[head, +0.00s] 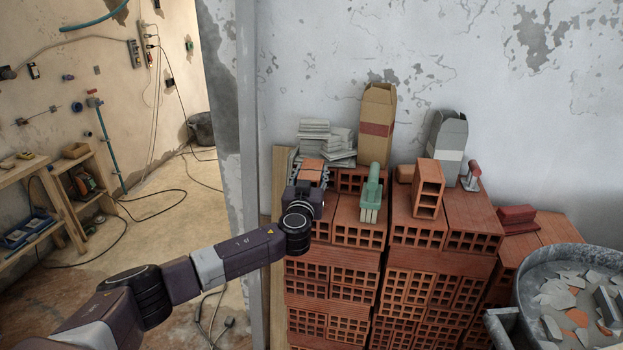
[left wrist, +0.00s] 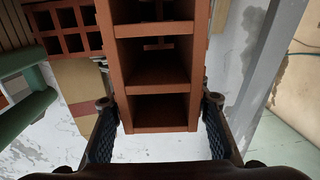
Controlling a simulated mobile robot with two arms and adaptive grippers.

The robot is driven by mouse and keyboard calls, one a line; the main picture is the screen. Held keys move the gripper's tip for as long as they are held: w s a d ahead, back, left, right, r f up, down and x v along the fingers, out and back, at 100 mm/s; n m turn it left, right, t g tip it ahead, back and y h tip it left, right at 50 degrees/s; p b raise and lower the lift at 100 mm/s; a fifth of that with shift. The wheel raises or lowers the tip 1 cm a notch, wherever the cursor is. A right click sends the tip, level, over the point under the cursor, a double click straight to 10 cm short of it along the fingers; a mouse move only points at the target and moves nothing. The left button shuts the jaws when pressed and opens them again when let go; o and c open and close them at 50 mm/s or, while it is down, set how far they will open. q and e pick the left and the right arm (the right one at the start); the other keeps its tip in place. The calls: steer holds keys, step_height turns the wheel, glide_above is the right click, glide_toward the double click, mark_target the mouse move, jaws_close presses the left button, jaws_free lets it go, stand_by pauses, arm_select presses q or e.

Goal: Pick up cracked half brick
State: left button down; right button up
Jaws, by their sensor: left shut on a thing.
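My left gripper (head: 304,192) is at the left end of the brick stack. In the left wrist view its two fingers (left wrist: 160,112) are shut on the sides of an orange hollow brick (left wrist: 160,118), with its open cells facing the camera. In the head view the top of this brick (head: 312,165) shows just beyond the gripper; the rest is hidden behind the hand. It appears to be the cracked half brick, though I cannot make out a crack. I cannot tell whether it touches the stack. My right gripper is not in view.
Hollow bricks (head: 413,262) are stacked against the wall. A green-handled brush (head: 371,190) stands close right of my gripper; an upright hollow brick (head: 428,188) is further right. Grey tiles (head: 326,140) and a paper bag (head: 377,112) stand behind. A rubble tub (head: 530,283) is at right.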

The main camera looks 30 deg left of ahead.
arm_select(q)
step_height(320, 180, up, 20)
steer(key=b, duration=0.4)
